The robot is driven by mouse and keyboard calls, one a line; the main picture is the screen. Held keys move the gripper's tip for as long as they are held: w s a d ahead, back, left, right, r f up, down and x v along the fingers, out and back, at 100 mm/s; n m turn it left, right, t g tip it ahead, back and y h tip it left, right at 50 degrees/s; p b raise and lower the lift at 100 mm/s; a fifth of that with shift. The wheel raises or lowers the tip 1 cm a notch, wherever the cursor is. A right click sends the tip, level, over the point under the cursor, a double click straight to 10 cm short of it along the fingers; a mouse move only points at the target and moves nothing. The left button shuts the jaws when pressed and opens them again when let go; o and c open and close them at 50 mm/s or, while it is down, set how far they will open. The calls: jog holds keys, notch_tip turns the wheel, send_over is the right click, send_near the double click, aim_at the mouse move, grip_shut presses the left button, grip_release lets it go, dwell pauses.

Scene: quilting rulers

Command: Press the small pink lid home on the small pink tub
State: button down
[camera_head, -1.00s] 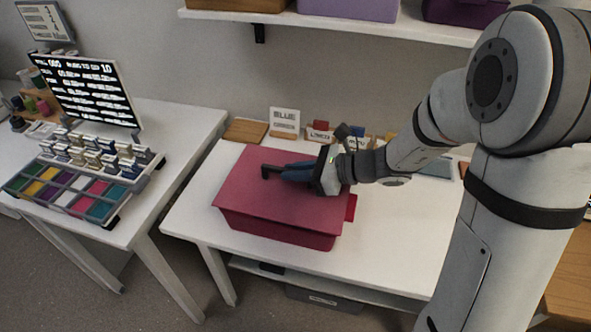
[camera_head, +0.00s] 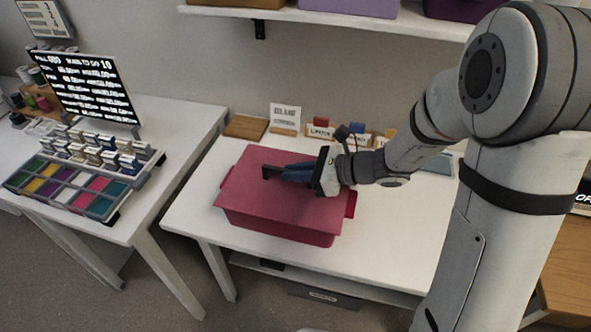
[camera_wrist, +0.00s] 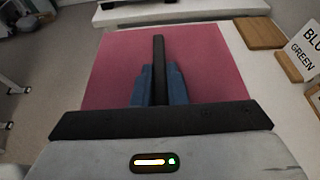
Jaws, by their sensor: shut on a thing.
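The pink tub (camera_head: 280,228) stands on the white table, with a side lug showing at its left and right. The flat pink lid (camera_head: 265,200) lies over the tub's top and looks level, its edges close along the rim. Whether it is fully seated I cannot tell. My gripper (camera_head: 288,173) is shut on the lid's dark bar handle (camera_head: 268,172), reaching in from the right. In the wrist view the blue fingers flank the handle (camera_wrist: 159,55) above the lid (camera_wrist: 205,70). The lid's near edge is hidden there by my gripper.
Wooden boards and label cards (camera_head: 285,119) stand along the table's back edge. A shelf with bins (camera_head: 350,8) hangs above. A left table holds a colour-sorted tray (camera_head: 72,187) and a screen (camera_head: 88,88). The table front right of the tub is clear.

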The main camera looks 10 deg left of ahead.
jog(key=shift+f, duration=0.25)
jog(key=c, duration=1.4)
grip_release()
jog(key=shift+o, duration=0.2)
jog(key=p+v, duration=0.1)
jog(key=v, duration=0.6)
jog(key=shift+d+r, duration=0.15)
jog(key=shift+d, duration=0.2)
